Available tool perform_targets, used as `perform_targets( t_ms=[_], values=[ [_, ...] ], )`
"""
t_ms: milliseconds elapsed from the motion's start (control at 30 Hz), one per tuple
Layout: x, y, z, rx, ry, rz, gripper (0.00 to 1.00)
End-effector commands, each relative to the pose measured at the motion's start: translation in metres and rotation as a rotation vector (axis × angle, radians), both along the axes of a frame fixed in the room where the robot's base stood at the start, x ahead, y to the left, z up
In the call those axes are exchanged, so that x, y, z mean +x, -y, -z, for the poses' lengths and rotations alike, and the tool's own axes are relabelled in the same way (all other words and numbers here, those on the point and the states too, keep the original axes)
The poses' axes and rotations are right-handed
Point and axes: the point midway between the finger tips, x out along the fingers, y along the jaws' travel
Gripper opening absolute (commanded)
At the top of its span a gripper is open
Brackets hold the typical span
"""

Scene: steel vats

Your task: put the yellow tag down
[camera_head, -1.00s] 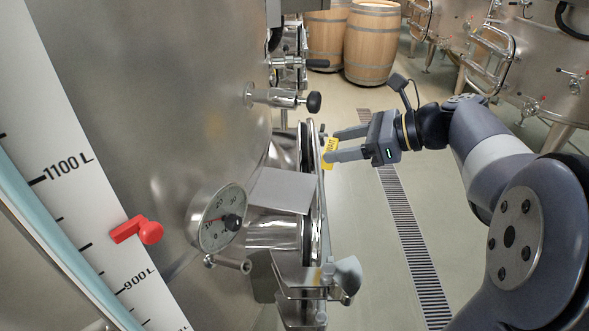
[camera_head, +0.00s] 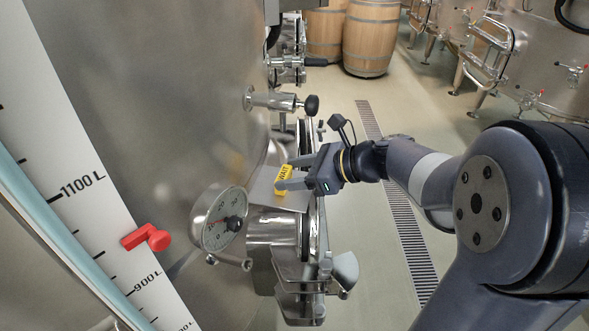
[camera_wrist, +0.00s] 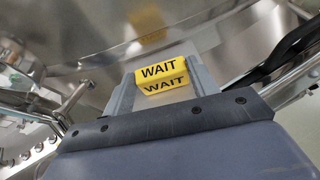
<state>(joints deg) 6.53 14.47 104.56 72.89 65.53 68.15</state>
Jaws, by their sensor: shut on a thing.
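The yellow tag (camera_head: 283,174), a folded piece lettered WAIT, is held between the fingertips of my gripper (camera_head: 282,176). In the wrist view the tag (camera_wrist: 161,72) sits between the two grey fingers, with WAIT readable on two faces. My gripper is shut on it. In the head view the tag is over the small flat metal plate (camera_head: 263,188) beside the steel vat (camera_head: 150,90). I cannot tell whether the tag touches the plate, which my gripper partly hides.
A round dial gauge (camera_head: 219,219) sticks out left of the plate. A valve with a black knob (camera_head: 311,104) juts out above it. Clamp fittings (camera_head: 345,268) lie below. Open floor with a drain grate (camera_head: 405,225) is to the right.

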Motion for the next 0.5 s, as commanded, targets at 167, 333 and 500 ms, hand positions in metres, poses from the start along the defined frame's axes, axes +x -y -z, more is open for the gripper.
perform_targets(
  t_ms=[167, 333, 500],
  values=[
    [0.0001, -0.0003, 0.0001, -0.001, 0.002, 0.000, 0.34],
    [0.0000, -0.0001, 0.0042, 0.000, 0.001, 0.000, 0.34],
    [0.0001, 0.0000, 0.0035, 0.000, 0.001, 0.000, 0.67]
  ],
)
